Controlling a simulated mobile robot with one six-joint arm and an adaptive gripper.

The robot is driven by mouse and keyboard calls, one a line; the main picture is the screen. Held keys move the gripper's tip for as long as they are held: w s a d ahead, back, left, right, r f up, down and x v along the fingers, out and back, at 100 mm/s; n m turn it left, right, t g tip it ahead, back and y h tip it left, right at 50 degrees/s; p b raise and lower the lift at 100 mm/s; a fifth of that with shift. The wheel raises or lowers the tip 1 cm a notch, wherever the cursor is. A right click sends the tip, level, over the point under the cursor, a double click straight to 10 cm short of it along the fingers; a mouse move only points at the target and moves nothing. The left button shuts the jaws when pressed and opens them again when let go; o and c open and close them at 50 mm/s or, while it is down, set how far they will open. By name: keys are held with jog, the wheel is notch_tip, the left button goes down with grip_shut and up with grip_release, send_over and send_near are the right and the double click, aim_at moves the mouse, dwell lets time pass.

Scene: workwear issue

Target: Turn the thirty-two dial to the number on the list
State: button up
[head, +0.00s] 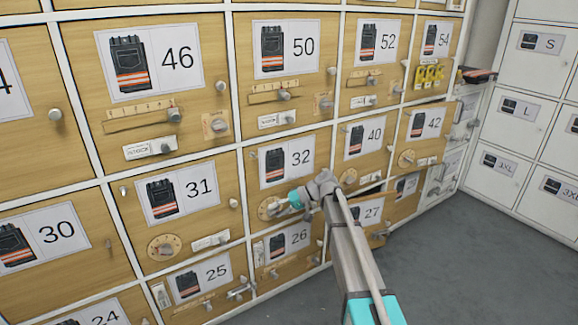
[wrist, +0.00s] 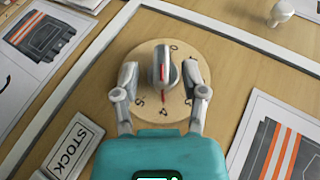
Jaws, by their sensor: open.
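The thirty-two dial (head: 266,209) is a round wooden disc low on the drawer front marked 32 (head: 300,157). My gripper (head: 287,200) is at the dial. In the wrist view my gripper (wrist: 160,76) is open, one finger on each side of the knob, apparently with a gap at each. I cannot make out the list.
Neighbouring fronts 31 (head: 200,187), 40 (head: 375,133) and 26 (head: 298,236) carry knobs, dials or sliders. A STOCK label (wrist: 73,146) lies left of the dial in the wrist view. White lockers (head: 530,110) stand right. The grey floor (head: 450,270) is clear.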

jog(key=s+d+r+m+t+h+p, duration=0.1)
jog(key=s+d+r+m+h+p, duration=0.15)
jog(key=s+d+h+p, duration=0.75)
jog(key=s+d+r+m+t+h+p, duration=0.1)
jog(key=s+d+r+m+h+p, duration=0.3)
jog(key=s+d, duration=1.1)
notch_tip(320, 180, up, 37)
jog(key=s+a+n+y+p, duration=0.1)
jog(key=n+y+p, duration=0.1)
jog(key=p, duration=3.7)
jog(key=shift+s+a, duration=0.15)
jog(key=shift+a, duration=0.15)
jog(key=shift+n, duration=0.25)
jog(key=shift+c, duration=0.3)
